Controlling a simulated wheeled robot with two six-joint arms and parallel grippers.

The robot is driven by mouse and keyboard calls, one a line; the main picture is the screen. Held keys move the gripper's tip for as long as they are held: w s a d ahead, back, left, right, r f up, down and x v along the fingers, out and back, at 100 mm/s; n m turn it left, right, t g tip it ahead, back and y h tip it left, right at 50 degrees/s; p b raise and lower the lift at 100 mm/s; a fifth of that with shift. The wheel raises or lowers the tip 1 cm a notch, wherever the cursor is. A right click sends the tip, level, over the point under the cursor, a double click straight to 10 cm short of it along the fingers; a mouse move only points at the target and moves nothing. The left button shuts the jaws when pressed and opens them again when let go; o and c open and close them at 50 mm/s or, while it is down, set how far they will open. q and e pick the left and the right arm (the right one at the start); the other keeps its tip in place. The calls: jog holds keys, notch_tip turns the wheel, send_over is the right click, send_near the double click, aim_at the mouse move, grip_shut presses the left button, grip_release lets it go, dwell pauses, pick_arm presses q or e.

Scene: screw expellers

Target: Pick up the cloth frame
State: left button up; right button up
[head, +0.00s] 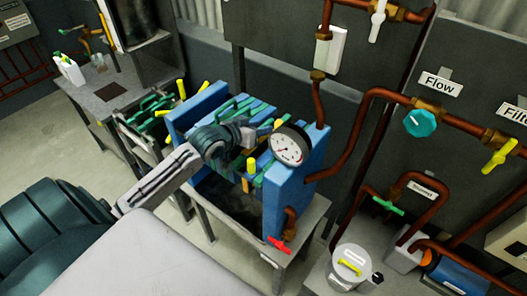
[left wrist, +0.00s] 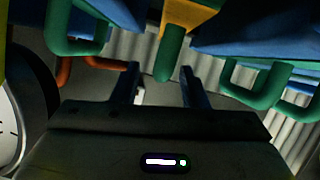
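A press with blue end blocks (head: 300,178) holds a row of blue plates with green handles (head: 240,108). I cannot tell for sure which of these is the cloth frame. My left gripper (head: 266,129) is over the row, close behind the round gauge. In the left wrist view its two dark fingers (left wrist: 160,88) stand apart. A green bar end (left wrist: 168,62) below a yellow piece (left wrist: 190,16) shows between and above them, and I cannot tell whether they touch. Green U-shaped handles (left wrist: 262,88) hang to either side. My right gripper is not in view.
The white gauge (head: 289,147) stands at the press's right end, near my gripper. A rack (head: 150,130) with more green-handled frames is at the left. Copper pipes and valves, including a teal knob (head: 420,123), fill the right side. Open floor lies at the left.

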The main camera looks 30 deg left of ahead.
pick_arm(q)
jog(key=shift+x, duration=0.9)
grip_shut()
jog(key=shift+r, duration=0.15)
